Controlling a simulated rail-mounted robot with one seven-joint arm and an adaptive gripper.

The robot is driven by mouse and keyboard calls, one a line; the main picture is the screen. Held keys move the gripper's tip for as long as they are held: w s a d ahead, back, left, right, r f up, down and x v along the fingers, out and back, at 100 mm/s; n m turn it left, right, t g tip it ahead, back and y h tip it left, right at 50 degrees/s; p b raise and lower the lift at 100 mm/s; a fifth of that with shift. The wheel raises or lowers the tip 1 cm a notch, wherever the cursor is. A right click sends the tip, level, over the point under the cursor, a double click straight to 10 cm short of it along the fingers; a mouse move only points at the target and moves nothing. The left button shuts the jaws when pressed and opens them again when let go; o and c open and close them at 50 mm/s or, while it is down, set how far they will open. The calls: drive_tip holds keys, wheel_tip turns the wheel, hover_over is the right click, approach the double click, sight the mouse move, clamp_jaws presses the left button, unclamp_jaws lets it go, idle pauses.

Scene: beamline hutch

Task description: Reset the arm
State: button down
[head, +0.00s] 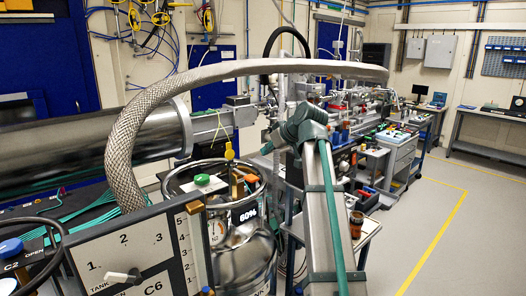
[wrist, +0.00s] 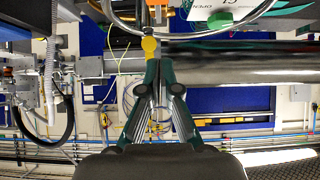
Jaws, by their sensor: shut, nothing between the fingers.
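My gripper (wrist: 159,66) shows in the wrist view. Its two green and grey fingers come together at the tips, shut and empty. In the head view my silver arm with green trim rises from the bottom centre and bends at a joint beside the dewar. I cannot make out the gripper clearly there. The wrist picture looks upside down, with the dewar's rim at its top edge. A yellow tag (wrist: 150,46) shows just beyond the fingertips; whether they touch it I cannot tell.
A steel dewar (head: 243,262) marked 60% stands left of my arm. A braided hose (head: 122,150) arches over it. A big steel cylinder (head: 85,148) lies behind, and a numbered panel (head: 135,250) stands at front left. A cluttered bench (head: 378,150) runs back right. The right floor (head: 480,220) is clear.

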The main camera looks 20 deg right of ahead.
wheel_tip(320, 180, down, 26)
drive_tip(key=s+m+g+h, duration=0.2)
drive_tip(key=m+g, duration=0.1)
drive_tip(key=m, duration=0.2)
drive_tip(key=s+a+f+m+g, duration=0.15)
drive_tip(key=s+a+f, duration=0.3)
drive_tip(key=f, duration=0.85)
drive_tip(key=s+a+f+n+g, duration=0.1)
drive_tip(key=s+a+f+g, duration=0.35)
drive_tip(key=f, duration=0.75)
drive_tip(key=s+a+f+g, duration=0.1)
drive_tip(key=s+a+f, duration=0.1)
drive_tip(key=s+f, duration=0.7)
drive_tip(key=s+a+f+g, duration=0.2)
drive_tip(key=s+a+f, duration=0.1)
drive_tip(key=s+f, duration=0.65)
drive_tip(key=s+a+f+g, duration=0.1)
drive_tip(key=s+f, duration=0.2)
drive_tip(key=s, duration=0.5)
drive_tip(key=s+a+f+n+g, duration=0.1)
drive_tip(key=s+a+f+g, duration=0.1)
drive_tip(key=s, duration=0.6)
drive_tip(key=s+a+f+n+g+h, duration=0.1)
drive_tip(key=s+f, duration=0.3)
drive_tip(key=s, duration=0.5)
drive_tip(key=shift+a+g, duration=0.3)
drive_tip(key=shift+a, duration=0.45)
drive_tip(key=shift+w, duration=0.1)
